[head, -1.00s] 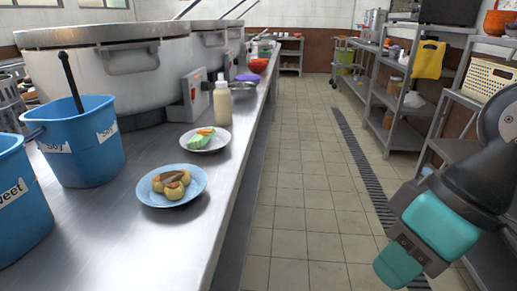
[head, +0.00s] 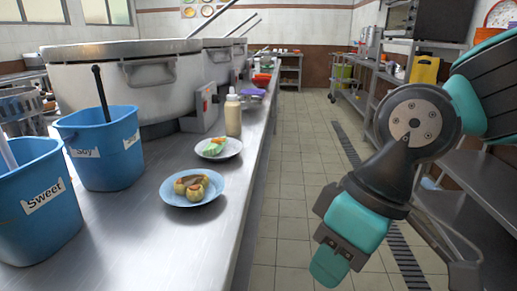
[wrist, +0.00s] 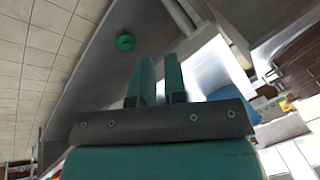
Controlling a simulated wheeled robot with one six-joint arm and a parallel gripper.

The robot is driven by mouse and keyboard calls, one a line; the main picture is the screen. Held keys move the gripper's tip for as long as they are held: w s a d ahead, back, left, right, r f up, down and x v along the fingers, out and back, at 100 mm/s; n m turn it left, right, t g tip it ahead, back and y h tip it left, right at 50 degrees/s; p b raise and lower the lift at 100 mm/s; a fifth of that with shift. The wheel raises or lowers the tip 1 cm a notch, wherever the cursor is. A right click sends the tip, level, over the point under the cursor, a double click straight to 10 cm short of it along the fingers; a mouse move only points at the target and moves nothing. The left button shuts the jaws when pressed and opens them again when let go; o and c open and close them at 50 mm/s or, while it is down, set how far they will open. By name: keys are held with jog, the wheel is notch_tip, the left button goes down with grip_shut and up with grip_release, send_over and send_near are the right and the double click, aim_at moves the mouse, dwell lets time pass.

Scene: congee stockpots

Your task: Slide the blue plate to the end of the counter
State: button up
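The blue plate (head: 169,194) lies on the steel counter (head: 150,245), near its right-hand edge, with several brownish-yellow food pieces (head: 192,185) on it. My gripper (head: 328,266) is over the aisle to the right of the counter, clear of the plate and empty. In the wrist view its two teal fingers (wrist: 159,80) stand apart with a gap between them. The blue plate cannot be made out in the wrist view. The counter runs away from me toward the back of the room.
Blue buckets (head: 106,160) and large stockpots (head: 120,95) stand on the left. Shelves (head: 395,95) line the right. The tiled aisle (head: 290,180) is open.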

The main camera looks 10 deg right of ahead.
aim_at(220, 191)
jog(key=w+a+r+m+t+y+p, duration=0.1)
jog(key=w+a+r+m+y+p, duration=0.15)
jog(key=w+r+m+p, duration=0.65)
jog(key=w+f+m+t+p, duration=0.1)
jog(key=w+p, duration=0.3)
jog(key=p, duration=0.5)
jog(key=w+d+f+m+t+p, duration=0.1)
jog(key=w+m+t+p, duration=0.2)
jog(key=p, duration=0.6)
jog(key=shift+w+d+f+m+p, duration=0.15)
jog(key=shift+w+f+m+p, duration=0.2)
jog(key=shift+w+m, duration=0.65)
jog(key=shift+w, duration=0.25)
jog(key=p+x, duration=0.1)
jog(key=x, duration=0.4)
jog(key=p+x, duration=0.1)
jog(key=x, duration=0.5)
jog(key=p+x, duration=0.1)
jog(key=x, duration=0.5)
jog(key=shift+w+a+r, duration=0.2)
jog(key=shift+w+a, duration=0.05)
jog(key=shift+w, duration=0.05)
